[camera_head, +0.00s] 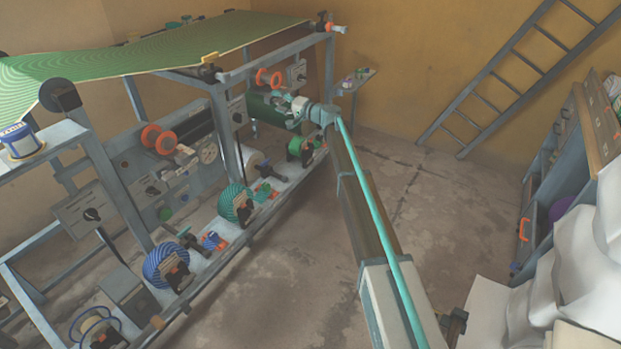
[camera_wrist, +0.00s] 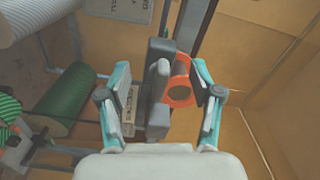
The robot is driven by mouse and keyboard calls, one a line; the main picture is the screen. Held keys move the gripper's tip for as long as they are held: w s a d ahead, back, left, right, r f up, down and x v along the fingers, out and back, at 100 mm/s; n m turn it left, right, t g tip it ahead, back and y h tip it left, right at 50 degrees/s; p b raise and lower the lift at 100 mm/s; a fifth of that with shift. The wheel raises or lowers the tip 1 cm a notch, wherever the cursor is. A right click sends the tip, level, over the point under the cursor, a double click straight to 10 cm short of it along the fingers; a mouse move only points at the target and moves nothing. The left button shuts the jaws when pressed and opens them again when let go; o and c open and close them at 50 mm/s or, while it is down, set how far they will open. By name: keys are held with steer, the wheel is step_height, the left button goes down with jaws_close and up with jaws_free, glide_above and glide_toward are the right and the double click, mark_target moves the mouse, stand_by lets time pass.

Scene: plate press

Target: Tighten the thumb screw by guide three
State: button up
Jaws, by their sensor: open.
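My gripper (camera_wrist: 161,70) is open, its two teal fingers spread apart with nothing clasped. An orange ring-shaped part (camera_wrist: 179,82) and a light grey rounded peg (camera_wrist: 161,71) on a dark block show between the fingers, beyond or level with the tips; I cannot tell the depth. The peg may be the thumb screw, but no label confirms it. In the head view my gripper (camera_head: 291,108) is at the far end of the press frame, just below an orange flanged roller (camera_head: 268,78). The contact point there is too small to make out.
A dark green roller (camera_wrist: 64,103) lies left of my gripper. The press frame (camera_head: 222,130) carries a green striped sheet (camera_head: 150,45) on top and several reels along its lower rail.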

steer(key=n+p, duration=0.1)
steer(key=n, duration=0.3)
steer(key=shift+r+p, duration=0.15)
steer(key=shift+p, duration=0.2)
steer(key=n+p, duration=0.3)
steer(key=shift+r+n, duration=0.1)
steer(key=shift+n, duration=0.2)
steer(key=b+v, duration=0.3)
steer(key=v, duration=0.7)
steer(key=s+d+f+m+g+h, duration=0.1)
steer(key=s+d+f+g+h, duration=0.1)
steer(key=s+f, duration=0.5)
steer(key=s+d+f+m+g+h, duration=0.1)
steer(key=s+d+f+g+h, duration=0.1)
steer(key=s+f, duration=0.5)
step_height(320, 180, down, 6)
steer(key=shift+s+g+h+p, duration=0.2)
steer(key=shift+g+h+p, duration=0.1)
steer(key=shift+h+p, duration=0.2)
steer(key=shift+m, duration=0.3)
